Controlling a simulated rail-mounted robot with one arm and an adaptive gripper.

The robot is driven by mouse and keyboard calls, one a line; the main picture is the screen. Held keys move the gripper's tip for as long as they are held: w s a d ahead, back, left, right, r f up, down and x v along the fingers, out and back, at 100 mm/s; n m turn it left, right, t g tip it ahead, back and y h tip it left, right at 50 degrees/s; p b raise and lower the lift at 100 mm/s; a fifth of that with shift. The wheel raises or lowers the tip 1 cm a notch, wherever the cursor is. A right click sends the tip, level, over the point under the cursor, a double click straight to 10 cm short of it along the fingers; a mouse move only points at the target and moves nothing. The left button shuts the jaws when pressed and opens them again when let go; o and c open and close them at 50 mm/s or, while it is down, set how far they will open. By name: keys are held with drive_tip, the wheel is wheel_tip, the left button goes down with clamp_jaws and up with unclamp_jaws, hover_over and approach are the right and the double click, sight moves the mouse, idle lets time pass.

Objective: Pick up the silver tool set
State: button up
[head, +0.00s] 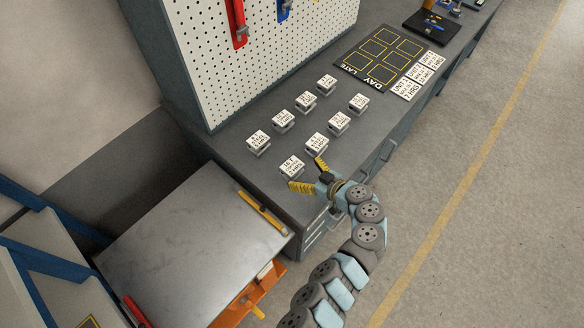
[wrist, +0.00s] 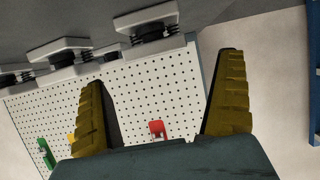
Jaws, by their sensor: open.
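My gripper (head: 309,177) is open and empty, with its yellow fingers spread beside the nearest labelled block (head: 291,168) on the grey workbench. The fingers also frame the wrist view (wrist: 160,85), with nothing held between them. I cannot pick out a silver tool set for certain in either view. Several small blocks with white printed tops stand in two rows on the bench, including one at the row's near left (head: 258,142). The wrist view looks inverted, with a block (wrist: 150,24) hanging from the top, beyond the fingers.
A white pegboard (head: 290,50) with a red tool (head: 238,24) and a blue tool (head: 284,8) rises behind the bench. A metal-topped cart (head: 185,245) stands at left. A black marked mat (head: 346,68) lies farther along. Open floor (head: 480,200) lies right.

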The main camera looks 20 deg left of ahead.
sight(292, 166)
drive_tip(key=shift+p+x, duration=0.35)
drive_tip(key=shift+x, duration=2.75)
drive_tip(key=shift+w, duration=0.2)
drive_tip(key=c, duration=1.2)
